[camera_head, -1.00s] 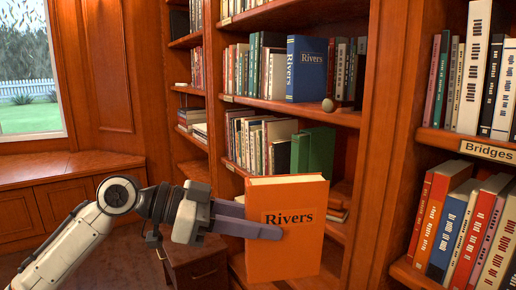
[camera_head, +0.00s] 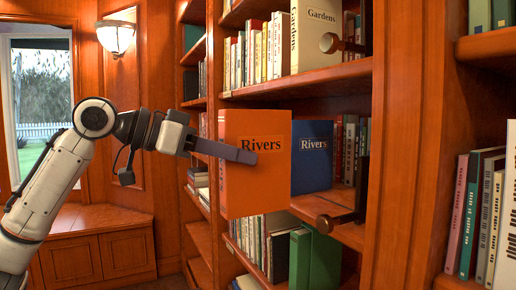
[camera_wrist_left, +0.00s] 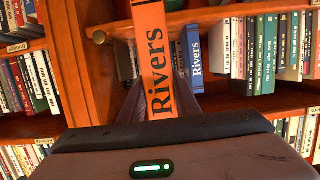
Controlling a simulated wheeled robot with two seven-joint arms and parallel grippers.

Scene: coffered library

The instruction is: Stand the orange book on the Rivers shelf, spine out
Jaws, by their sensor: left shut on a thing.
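The orange book (camera_head: 240,190), labelled "Rivers" on its cover, is upright in my left gripper (camera_head: 250,154). The gripper is shut on it, with a finger across the front cover. In the left wrist view the orange book's spine (camera_wrist_left: 155,55) faces the camera and reads "Rivers". The book is in front of the bookcase, and overlaps the shelf holding a blue "Rivers" book (camera_head: 312,165); that blue book also shows in the left wrist view (camera_wrist_left: 194,50). The gap between orange book and shelf cannot be judged. My right gripper is not in view.
A cream "Gardens" book (camera_head: 315,40) stands on the upper shelf. Green books (camera_head: 318,262) are below. A wooden upright (camera_head: 400,150) stands to the right.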

